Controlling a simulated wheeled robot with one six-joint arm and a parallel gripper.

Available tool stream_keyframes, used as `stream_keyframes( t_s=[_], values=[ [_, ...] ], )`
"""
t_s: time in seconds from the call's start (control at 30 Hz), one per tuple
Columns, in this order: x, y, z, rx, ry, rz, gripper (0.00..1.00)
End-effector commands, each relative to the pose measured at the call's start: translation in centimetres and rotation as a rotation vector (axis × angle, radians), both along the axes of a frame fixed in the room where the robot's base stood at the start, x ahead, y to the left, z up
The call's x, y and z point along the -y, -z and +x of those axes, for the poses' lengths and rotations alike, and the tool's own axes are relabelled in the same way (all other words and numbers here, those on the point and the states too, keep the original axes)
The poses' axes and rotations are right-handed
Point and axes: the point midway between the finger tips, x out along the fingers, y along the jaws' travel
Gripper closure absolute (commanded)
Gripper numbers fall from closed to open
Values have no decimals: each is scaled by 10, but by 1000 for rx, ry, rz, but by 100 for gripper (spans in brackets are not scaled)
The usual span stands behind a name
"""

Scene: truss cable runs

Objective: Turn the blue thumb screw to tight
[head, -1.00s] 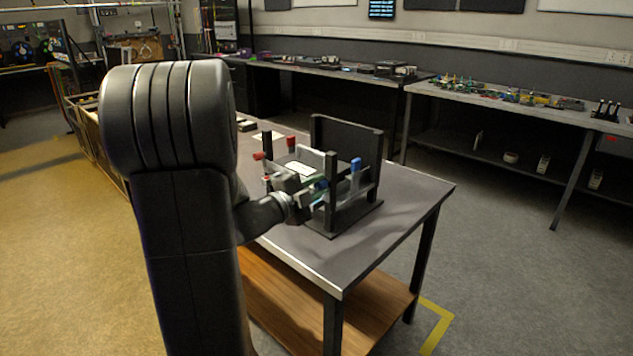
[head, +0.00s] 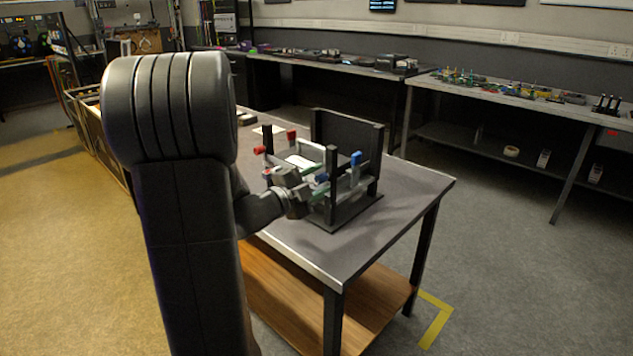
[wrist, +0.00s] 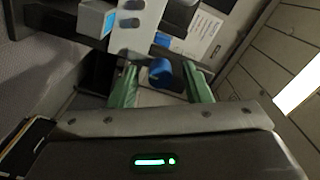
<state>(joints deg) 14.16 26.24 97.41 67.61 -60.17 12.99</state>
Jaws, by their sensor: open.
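The blue thumb screw (wrist: 160,71) is a rounded blue knob in the wrist view, just below a grey plate with dark holes. My gripper (wrist: 160,82) is open, with one green finger on each side of the knob. Gaps show between the knob and both fingers. In the head view my gripper (head: 318,180) is at the near side of the dark fixture (head: 346,200), and a small blue part (head: 321,178) shows by its fingers. The screw's thread and seat are hidden.
A second blue piece (head: 356,158) stands on the fixture's right side. Red knobs (head: 259,150) are at its left. The fixture stands on a grey table (head: 395,220) with bare top to its right. Long benches with small items stand behind.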

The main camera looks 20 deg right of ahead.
Motion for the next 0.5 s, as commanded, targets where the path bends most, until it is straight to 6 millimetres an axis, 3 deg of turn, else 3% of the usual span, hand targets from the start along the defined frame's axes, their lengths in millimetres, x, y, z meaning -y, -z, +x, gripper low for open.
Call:
stream_keyframes(
  t_s=[0.17, 0.5],
  values=[
    [-9, 0, -3, 0, -2, 0, 56],
    [-73, -1, -29, 0, -6, 1, 56]
  ],
)
